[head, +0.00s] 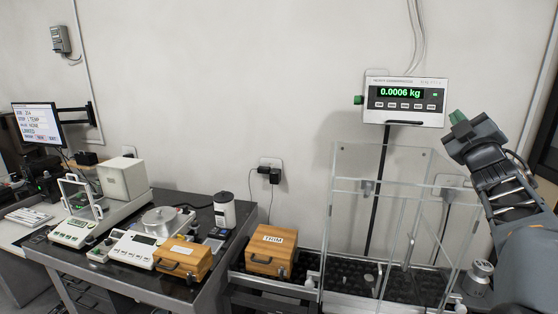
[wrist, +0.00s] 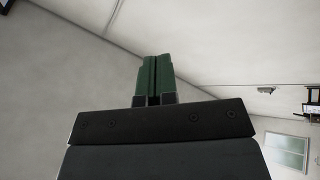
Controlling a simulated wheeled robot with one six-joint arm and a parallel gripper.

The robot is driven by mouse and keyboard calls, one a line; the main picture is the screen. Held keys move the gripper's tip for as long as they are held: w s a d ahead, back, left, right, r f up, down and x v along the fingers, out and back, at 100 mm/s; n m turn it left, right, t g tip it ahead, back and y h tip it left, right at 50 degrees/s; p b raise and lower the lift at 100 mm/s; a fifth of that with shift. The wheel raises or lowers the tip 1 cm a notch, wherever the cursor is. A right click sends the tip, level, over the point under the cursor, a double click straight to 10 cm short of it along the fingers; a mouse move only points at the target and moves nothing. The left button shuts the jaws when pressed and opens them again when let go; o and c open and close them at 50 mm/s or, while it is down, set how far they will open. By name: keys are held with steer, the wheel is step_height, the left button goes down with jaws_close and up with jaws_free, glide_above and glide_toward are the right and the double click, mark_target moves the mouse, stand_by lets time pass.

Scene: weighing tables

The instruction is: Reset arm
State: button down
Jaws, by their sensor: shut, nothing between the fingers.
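My gripper (head: 459,119) is raised at the right of the head view, in front of the wall and just below and right of the scale display. Its green fingers also show in the wrist view (wrist: 154,78), pressed side by side with nothing between them. My dark arm runs from it down to the lower right corner. The gripper is above and right of the glass enclosure and apart from everything.
The glass enclosure (head: 338,210) stands on the right table. The display (head: 405,108) on its post reads 0.0006 kg. A metal weight (head: 481,271) stands right of the enclosure. Wooden boxes (head: 271,262) and (head: 183,262) sit left, with balances beyond.

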steer(key=s+a+f+m+g+h, duration=0.15)
steer(key=a+f+m+g, duration=0.35)
steer(key=f, duration=0.5)
steer(key=s+a+f+m+g, duration=0.35)
steer(key=a+f+g, duration=0.3)
steer(key=f, duration=0.45)
steer(key=s+a+f+m+g+y, duration=0.1)
steer(key=s+a+f+g+y, duration=0.3)
steer(key=s+a+f+g, duration=0.3)
steer(key=s+a+f, duration=0.5)
steer(key=s+f, duration=0.3)
steer(key=f, duration=0.1)
steer(key=shift+s+a+f+g, duration=0.15)
steer(key=shift+s+a+g, duration=0.2)
steer(key=shift+d, duration=0.15)
